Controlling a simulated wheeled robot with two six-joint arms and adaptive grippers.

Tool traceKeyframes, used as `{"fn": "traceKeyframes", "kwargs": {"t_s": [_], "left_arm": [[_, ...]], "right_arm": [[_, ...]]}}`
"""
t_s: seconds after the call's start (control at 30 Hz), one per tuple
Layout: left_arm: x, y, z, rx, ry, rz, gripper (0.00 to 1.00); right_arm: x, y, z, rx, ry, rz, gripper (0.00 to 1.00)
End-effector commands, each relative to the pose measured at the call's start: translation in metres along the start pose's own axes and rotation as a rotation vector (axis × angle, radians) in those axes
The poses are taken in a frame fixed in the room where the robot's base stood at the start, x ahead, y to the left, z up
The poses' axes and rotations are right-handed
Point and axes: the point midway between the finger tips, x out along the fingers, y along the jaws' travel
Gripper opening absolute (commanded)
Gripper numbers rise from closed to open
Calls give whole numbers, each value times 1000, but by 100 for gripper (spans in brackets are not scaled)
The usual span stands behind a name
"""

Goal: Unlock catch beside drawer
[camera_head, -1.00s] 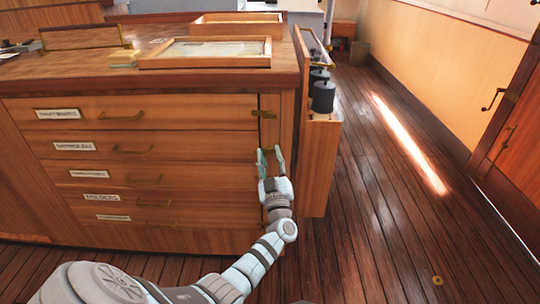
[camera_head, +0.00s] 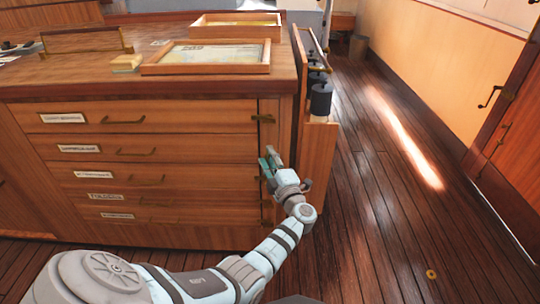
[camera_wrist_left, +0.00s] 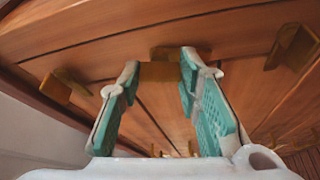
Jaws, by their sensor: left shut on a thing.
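The wooden drawer cabinet (camera_head: 160,147) stands at the left, with several labelled drawers and brass pulls. Brass catches sit on the post right of the drawers; an upper catch (camera_head: 264,118) is in plain view. My left gripper (camera_head: 268,158) is at the post below it, beside the middle drawers, tilted up and left. In the left wrist view the teal fingertips are shut on a small brass catch (camera_wrist_left: 160,73). In the head view this catch is mostly hidden by the fingers. All drawers look closed. My right gripper is out of view.
A wooden side rack with dark cylinders (camera_head: 320,98) stands close right of the gripper. A framed chart (camera_head: 207,57) and a tray (camera_head: 236,24) lie on the cabinet top.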

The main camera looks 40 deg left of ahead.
Motion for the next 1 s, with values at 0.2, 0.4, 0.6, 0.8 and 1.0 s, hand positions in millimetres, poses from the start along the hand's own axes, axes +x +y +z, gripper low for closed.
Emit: {"fn": "traceKeyframes", "kwargs": {"t_s": [0.2, 0.4, 0.6, 0.8, 1.0], "left_arm": [[0, 2, 0, -131, -1, -57, 4], [0, 1, 0, -205, -1, -87, 4], [0, 0, 0, -236, -1, -100, 4], [0, 0, 0, -241, -1, -102, 4], [0, 0, 0, -240, -1, -101, 33]], "right_arm": [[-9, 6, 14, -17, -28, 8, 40], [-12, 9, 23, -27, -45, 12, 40], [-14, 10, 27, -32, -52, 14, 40], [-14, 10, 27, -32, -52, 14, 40], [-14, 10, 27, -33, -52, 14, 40]]}}
